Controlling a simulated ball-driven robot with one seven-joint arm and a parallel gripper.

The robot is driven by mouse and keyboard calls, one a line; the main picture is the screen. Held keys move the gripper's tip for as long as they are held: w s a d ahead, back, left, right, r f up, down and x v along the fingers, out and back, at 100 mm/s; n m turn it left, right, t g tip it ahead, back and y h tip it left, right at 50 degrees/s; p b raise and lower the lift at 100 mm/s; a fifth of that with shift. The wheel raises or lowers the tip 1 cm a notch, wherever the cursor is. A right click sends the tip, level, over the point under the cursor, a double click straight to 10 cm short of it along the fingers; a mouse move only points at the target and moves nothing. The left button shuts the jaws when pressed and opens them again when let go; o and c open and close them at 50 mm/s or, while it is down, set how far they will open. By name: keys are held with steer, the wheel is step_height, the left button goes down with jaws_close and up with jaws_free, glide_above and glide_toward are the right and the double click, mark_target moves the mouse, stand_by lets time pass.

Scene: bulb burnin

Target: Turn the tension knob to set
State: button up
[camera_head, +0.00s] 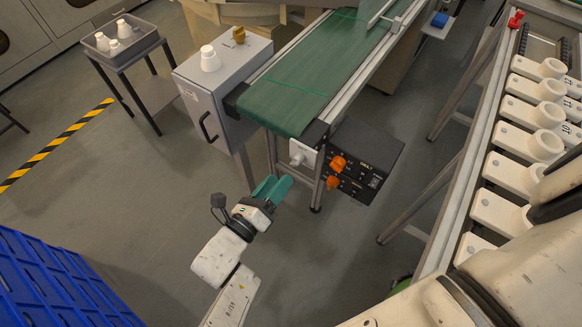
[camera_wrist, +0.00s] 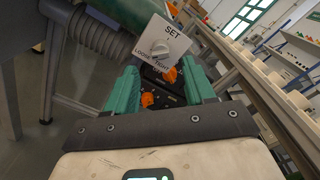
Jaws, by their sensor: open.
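The tension knob (camera_wrist: 160,50) is a small pale knob on a white plate (camera_wrist: 166,36) marked SET above, with LOOSE and TIGHT below. I cannot tell which mark it points at. In the head view the white plate (camera_head: 303,153) sits at the near end of the green conveyor. My gripper (camera_head: 273,189) has teal fingers; it is open and empty, below and left of the plate and apart from it. In the wrist view the knob lies ahead of my gripper (camera_wrist: 160,84), above the gap between the fingers.
A black control box (camera_head: 362,160) with orange knobs (camera_head: 338,163) is right of the plate. A grey cabinet (camera_head: 222,90) stands left of the conveyor (camera_head: 310,75). Blue crates (camera_head: 50,285) are at lower left. A rack of white fixtures (camera_head: 520,172) is at right.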

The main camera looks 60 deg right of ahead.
mark_target(292, 164)
steer(key=d+b, duration=0.1)
steer(key=d, duration=0.5)
steer(key=shift+d, duration=0.3)
steer(key=shift+c, duration=0.4)
jaws_close()
